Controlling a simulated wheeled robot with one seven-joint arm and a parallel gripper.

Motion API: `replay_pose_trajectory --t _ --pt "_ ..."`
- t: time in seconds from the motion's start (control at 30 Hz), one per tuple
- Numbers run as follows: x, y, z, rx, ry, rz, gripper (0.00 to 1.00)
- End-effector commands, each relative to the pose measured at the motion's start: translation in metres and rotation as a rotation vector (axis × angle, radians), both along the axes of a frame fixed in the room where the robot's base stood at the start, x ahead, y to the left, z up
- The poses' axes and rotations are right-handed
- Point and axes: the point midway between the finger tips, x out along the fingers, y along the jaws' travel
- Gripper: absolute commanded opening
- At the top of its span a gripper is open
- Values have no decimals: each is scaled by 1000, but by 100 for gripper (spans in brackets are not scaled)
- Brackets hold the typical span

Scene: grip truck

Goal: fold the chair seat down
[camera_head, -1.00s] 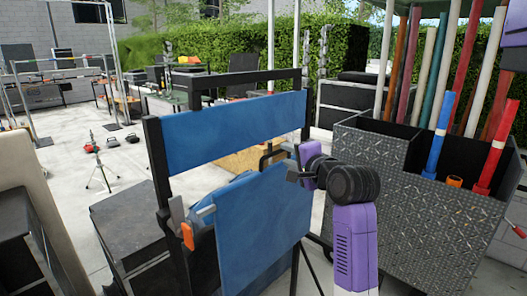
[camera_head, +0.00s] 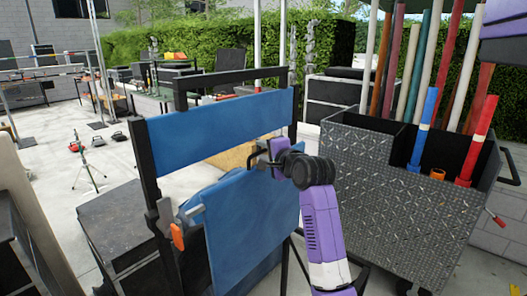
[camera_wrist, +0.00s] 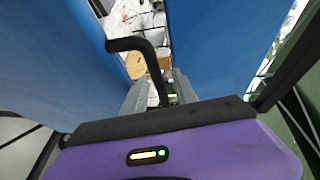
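The tall folding chair stands in front of me, with a black frame, a blue backrest (camera_head: 220,127) and a blue seat (camera_head: 250,225). The seat is folded up, close to upright, below the backrest. My gripper (camera_head: 260,161) is at the seat's top edge, toward its right end. In the wrist view, its grey fingers (camera_wrist: 158,92) are apart with a gap between them. A black bent bar (camera_wrist: 137,45) lies just beyond the fingers, between blue panels on both sides. Whether the fingers touch the seat or bar is unclear.
A diamond-plate cart (camera_head: 390,200) with several coloured poles stands close on the right. A dark case (camera_head: 122,228) stands left of the chair. A small tripod (camera_head: 88,165) and open paving lie behind to the left.

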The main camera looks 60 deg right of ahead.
Motion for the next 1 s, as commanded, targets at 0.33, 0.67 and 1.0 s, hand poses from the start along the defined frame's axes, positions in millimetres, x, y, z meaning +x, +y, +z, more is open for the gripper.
replay_pose_trajectory --t 0.33,0.67,1.0 --pt "0 0 0 0 0 0 0" --pt "0 0 0 1 1 1 0" --pt "0 0 -1 1 1 1 0"
